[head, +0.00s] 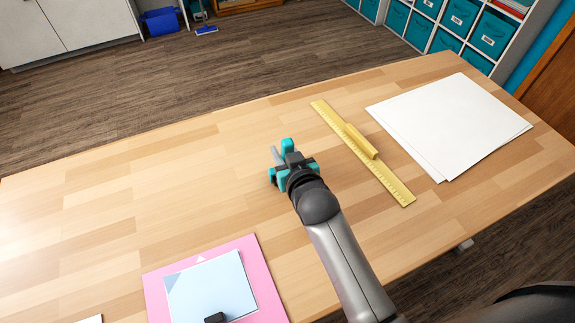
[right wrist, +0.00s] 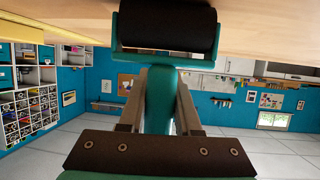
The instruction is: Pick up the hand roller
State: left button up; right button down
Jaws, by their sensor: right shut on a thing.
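The hand roller has a black cylinder in a teal frame with a teal handle. It fills the upper middle of the right wrist view (right wrist: 165,32), and its teal frame shows in the head view (head: 288,147). My right gripper (head: 295,172) is shut on the handle, with one finger on each side of it in the right wrist view (right wrist: 160,100). The roller is over the middle of the wooden table (head: 130,180); I cannot tell whether it touches the top. My left gripper is not in view.
A yellow ruler (head: 390,183) with a raised grip lies right of my right gripper. White sheets (head: 450,120) lie farther right. A pink board (head: 155,290) with a pale blue sheet (head: 215,285) and a small black object (head: 215,318) is at the front.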

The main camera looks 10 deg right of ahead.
notch_tip(320, 180, up, 20)
jog(key=p, duration=0.7)
jog(key=c, duration=1.2)
grip_release()
grip_shut()
